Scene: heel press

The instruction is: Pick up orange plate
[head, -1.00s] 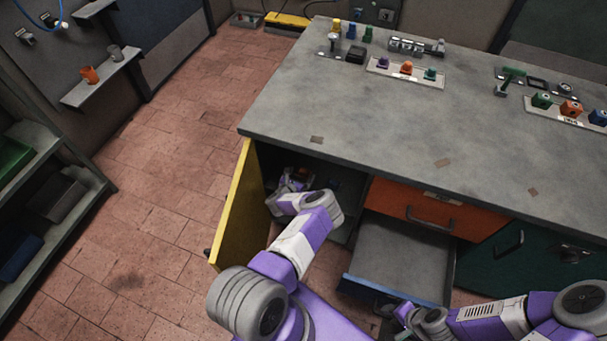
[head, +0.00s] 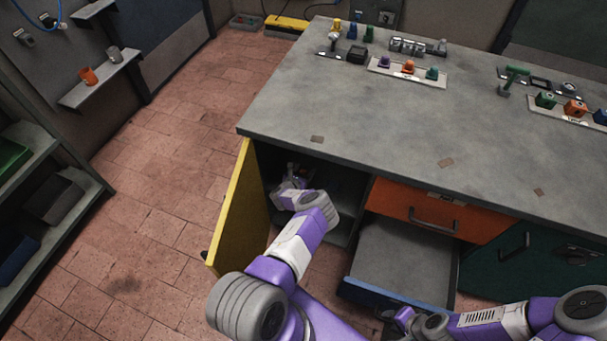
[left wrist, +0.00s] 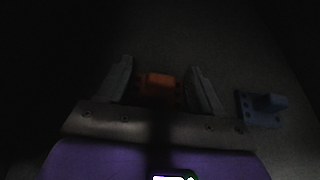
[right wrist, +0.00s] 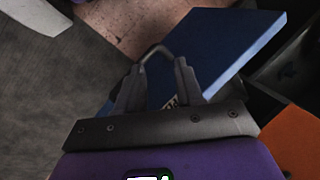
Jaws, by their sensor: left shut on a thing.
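The orange plate (left wrist: 158,84) shows dimly in the left wrist view, between the fingers of my left gripper (left wrist: 162,80). The gripper is shut on it, inside the dark cabinet compartment. In the head view my left gripper (head: 290,186) is inside the compartment behind the yellow door (head: 233,215); the plate is not clear there. My right gripper (right wrist: 158,68) is at the dark handle (right wrist: 153,50) of the blue drawer (right wrist: 220,45). Its fingers are apart, one on each side of the handle, and I see no clear grip.
A blue part (left wrist: 262,108) stands to the right of my left gripper in the compartment. The yellow door stands open at the left. The pulled-out blue drawer (head: 400,265) looks empty, below an orange drawer (head: 430,212). The worktop (head: 380,130) lies above the compartment.

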